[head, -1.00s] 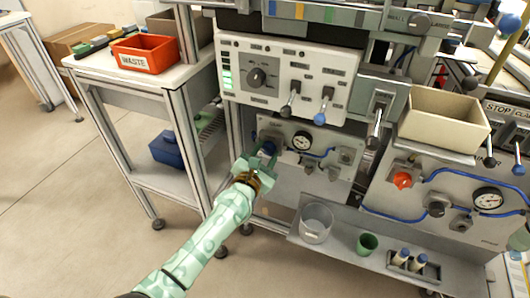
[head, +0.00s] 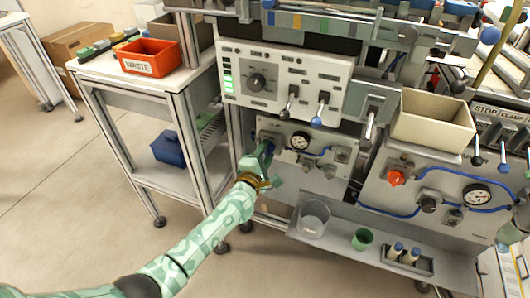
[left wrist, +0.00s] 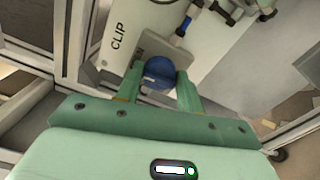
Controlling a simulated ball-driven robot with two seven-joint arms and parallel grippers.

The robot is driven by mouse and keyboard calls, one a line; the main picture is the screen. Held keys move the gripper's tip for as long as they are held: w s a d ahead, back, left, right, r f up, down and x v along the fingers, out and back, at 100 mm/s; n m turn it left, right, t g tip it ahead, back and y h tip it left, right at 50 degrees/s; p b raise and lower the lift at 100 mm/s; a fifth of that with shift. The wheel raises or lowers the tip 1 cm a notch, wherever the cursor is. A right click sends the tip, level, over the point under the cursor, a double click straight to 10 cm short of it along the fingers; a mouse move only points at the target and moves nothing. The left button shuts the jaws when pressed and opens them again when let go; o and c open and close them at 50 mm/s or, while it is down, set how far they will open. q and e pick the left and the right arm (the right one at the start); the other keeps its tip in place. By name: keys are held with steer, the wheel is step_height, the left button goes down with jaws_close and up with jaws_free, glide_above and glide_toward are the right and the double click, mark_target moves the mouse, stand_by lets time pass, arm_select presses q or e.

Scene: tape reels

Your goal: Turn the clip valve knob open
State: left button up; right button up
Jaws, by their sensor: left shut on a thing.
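The clip valve knob (left wrist: 159,72) is blue and round, on a pale panel marked CLIP in the left wrist view. My left gripper (left wrist: 160,84) is shut on it, with one green finger on each side. In the head view, my left gripper (head: 266,153) reaches the left end of the lower gauge panel (head: 318,158). There the gripper mostly hides the knob. I cannot tell how far the knob is turned.
A round gauge (head: 300,141) and blue tubing sit right of the knob. Levers (head: 321,107) hang from the white control box (head: 262,62) above. A clear beaker (head: 313,220) and green cup (head: 362,239) stand on the shelf below. A metal frame post stands close left.

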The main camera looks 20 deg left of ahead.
arm_select(q)
steer(key=shift+d+f+m, duration=0.1)
steer(key=shift+f+m, duration=0.05)
steer(key=shift+m, duration=0.45)
arm_select(e)
steer(key=shift+w+d, duration=0.1)
steer(key=shift+d, duration=0.05)
arm_select(q)
steer(key=o, duration=1)
arm_select(e)
steer(key=shift+w, duration=0.1)
arm_select(q)
steer(key=shift+s, duration=0.15)
arm_select(e)
steer(key=shift+w+r, duration=0.1)
